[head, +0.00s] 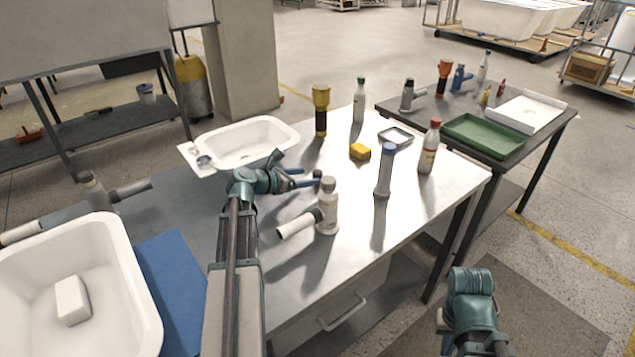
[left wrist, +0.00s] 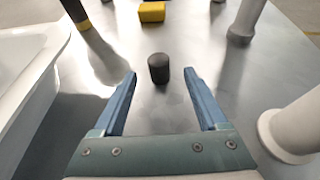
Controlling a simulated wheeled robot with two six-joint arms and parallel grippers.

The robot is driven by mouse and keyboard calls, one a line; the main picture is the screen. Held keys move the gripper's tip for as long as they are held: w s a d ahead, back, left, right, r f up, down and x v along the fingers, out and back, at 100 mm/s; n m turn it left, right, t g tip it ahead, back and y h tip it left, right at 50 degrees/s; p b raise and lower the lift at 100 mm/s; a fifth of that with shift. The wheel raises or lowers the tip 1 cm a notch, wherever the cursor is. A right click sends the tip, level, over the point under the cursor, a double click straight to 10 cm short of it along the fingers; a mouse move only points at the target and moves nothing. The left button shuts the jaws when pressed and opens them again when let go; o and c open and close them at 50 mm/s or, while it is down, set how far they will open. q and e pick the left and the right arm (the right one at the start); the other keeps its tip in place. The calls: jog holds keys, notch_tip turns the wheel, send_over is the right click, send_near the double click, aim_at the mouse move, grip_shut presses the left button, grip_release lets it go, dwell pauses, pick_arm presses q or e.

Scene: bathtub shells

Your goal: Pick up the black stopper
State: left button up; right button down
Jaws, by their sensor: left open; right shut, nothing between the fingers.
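The black stopper (left wrist: 159,68) is a short dark cylinder standing upright on the steel table. In the left wrist view it sits just ahead of and between the blue fingertips of my left gripper (left wrist: 160,76), with a gap on both sides. My left gripper is open and empty. In the head view the stopper (head: 317,174) is small and dark beside the fingertips of my left gripper (head: 314,179), partly crowded by them. My right arm shows at the lower right of the head view, away from the table; its fingers are not visible.
A white basin (head: 245,143) lies to the left.

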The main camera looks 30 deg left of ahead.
aim_at(314, 174)
pick_arm(q)
jog(key=shift+w+d+f, duration=0.1)
jog(key=shift+w, duration=0.15)
jog(key=x, duration=0.2)
jog(key=b+x, duration=0.1)
jog(key=x, duration=0.2)
jog(key=shift+w+b, duration=0.25)
jog(key=shift+b, duration=0.05)
jog(key=shift+s+r, duration=0.1)
jog(key=shift+r, duration=0.2)
grip_shut()
